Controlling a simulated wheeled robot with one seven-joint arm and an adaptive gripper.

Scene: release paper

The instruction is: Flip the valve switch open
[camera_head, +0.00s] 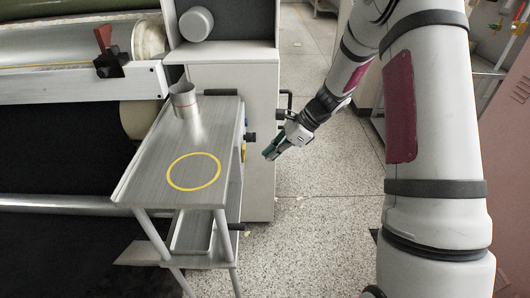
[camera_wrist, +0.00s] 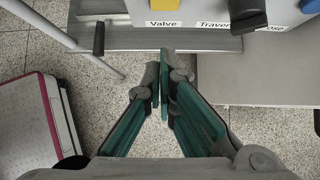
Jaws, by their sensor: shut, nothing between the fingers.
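In the wrist view, a panel edge carries a white "Valve" label (camera_wrist: 164,24) at the top. Just above the label is a yellow part (camera_wrist: 164,4), cut off by the picture's edge, so its position cannot be told. In the head view, a small yellow part (camera_head: 243,151) shows on the side of the light grey cabinet. My gripper (camera_head: 268,156) is to the right of the cabinet, apart from it, with the teal fingers pointing down and left. In the wrist view, my gripper (camera_wrist: 161,88) is shut and empty, its fingertips below the Valve label and not touching the panel.
A partly cut-off "Traverse" label (camera_wrist: 213,25), a black knob (camera_wrist: 246,15) and a blue knob (camera_wrist: 310,5) lie right of Valve. A metal cart (camera_head: 150,178) bearing a metal cup (camera_head: 185,100) stands left of my gripper. Speckled floor (camera_head: 315,215) is open below it.

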